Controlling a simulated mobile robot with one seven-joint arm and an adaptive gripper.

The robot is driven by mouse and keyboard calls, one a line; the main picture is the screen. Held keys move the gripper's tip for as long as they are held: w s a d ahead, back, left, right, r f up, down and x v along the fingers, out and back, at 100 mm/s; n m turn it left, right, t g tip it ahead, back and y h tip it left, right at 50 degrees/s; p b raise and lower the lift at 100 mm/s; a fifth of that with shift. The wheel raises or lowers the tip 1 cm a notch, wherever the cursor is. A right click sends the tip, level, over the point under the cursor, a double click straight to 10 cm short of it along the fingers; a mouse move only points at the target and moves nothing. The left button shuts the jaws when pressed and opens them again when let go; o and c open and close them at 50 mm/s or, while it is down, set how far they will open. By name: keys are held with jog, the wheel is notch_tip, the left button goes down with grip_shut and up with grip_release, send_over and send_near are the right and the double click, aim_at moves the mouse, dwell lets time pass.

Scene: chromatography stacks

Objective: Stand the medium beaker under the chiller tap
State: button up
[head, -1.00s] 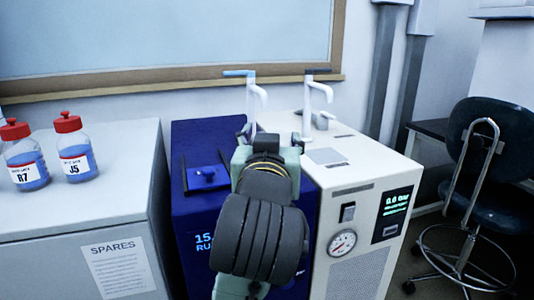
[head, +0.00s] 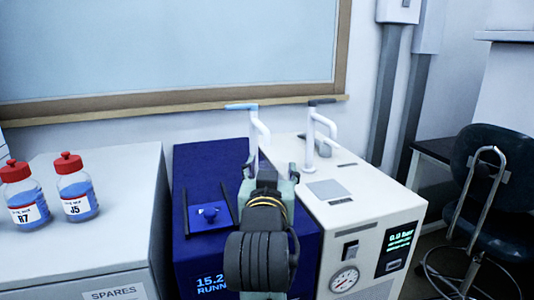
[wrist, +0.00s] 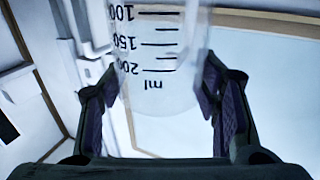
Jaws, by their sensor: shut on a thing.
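The medium beaker (wrist: 157,85) is clear, with black graduations that appear upside down in the wrist view. My gripper (wrist: 157,72) is shut on it, one finger on each side. In the head view my gripper (head: 269,172) is over the blue chiller (head: 205,160), in front of the blue-handled tap (head: 258,135). The beaker is hidden behind my gripper and wrist there. I cannot tell whether the beaker is directly under the spout. The chiller's display is partly covered by my wrist.
A white unit (head: 350,212) with a gauge and a dark-handled tap (head: 318,130) stands close on the right. Two red-capped bottles (head: 77,188) stand on the grey cabinet (head: 130,215) at left.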

jog(key=shift+w+a+f+p, duration=0.15)
jog(key=shift+w+f+p, duration=0.6)
jog(key=shift+w, duration=1.05)
jog(key=shift+w+a+f+p, duration=0.1)
jog(key=shift+w+f+p, duration=0.65)
jog(key=shift+w, duration=1.1)
jog(key=shift+w+a+f+p, duration=0.15)
jog(key=shift+w+f+p, duration=0.6)
jog(key=shift+w, duration=1.05)
jog(key=shift+f, duration=0.3)
jog(key=o, duration=1.6)
jog(key=shift+c, duration=0.2)
jog(key=shift+r, duration=0.15)
